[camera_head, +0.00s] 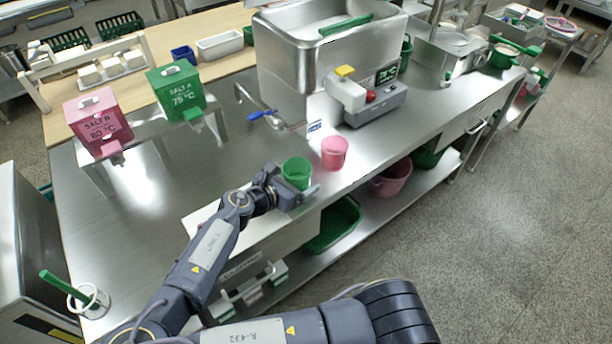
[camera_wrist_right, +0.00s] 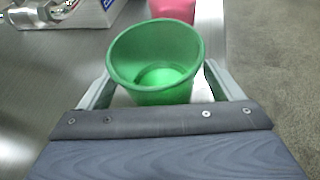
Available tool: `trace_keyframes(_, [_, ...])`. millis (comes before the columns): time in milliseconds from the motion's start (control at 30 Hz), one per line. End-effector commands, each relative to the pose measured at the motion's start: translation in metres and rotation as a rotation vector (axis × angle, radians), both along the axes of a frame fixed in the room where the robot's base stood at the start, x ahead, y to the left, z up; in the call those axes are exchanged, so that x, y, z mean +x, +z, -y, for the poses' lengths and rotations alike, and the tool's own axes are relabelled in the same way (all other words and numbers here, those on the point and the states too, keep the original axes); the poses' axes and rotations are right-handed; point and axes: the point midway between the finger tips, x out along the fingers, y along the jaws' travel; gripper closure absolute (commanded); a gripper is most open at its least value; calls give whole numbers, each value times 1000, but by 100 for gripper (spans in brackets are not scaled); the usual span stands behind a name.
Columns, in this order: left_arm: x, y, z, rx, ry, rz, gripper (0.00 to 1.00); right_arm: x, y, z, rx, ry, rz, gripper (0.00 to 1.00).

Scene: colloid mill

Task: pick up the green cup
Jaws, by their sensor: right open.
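The green cup (camera_head: 296,172) stands upright on the steel table near its front edge. It also shows large in the right wrist view (camera_wrist_right: 157,62), with its open rim toward the camera and its inside empty. My right gripper (camera_head: 292,184) is open around the cup, low down at its sides. In the right wrist view one finger is on each side of the cup (camera_wrist_right: 158,82). I cannot tell whether the fingers touch it. My left gripper is not in view.
A pink cup (camera_head: 334,152) stands just beyond the green cup, to its right. The steel machine with a tap and blue handle (camera_head: 262,115) is behind. Pink (camera_head: 98,122) and green (camera_head: 175,90) dispensers stand on the left. Steel table between them is clear.

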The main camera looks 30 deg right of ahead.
Motion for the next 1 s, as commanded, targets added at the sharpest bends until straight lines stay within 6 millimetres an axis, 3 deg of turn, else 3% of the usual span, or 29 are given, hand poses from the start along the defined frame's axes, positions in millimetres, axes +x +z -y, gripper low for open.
trace_keyframes(333, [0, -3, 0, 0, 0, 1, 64, -1, -2, -1, 1, 2, 0, 15])
trace_keyframes(700, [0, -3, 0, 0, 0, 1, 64, -1, -2, -1, 1, 2, 0, 63])
trace_keyframes(1000, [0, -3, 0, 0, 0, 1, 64, -1, -1, -1, 1, 3, 1, 64])
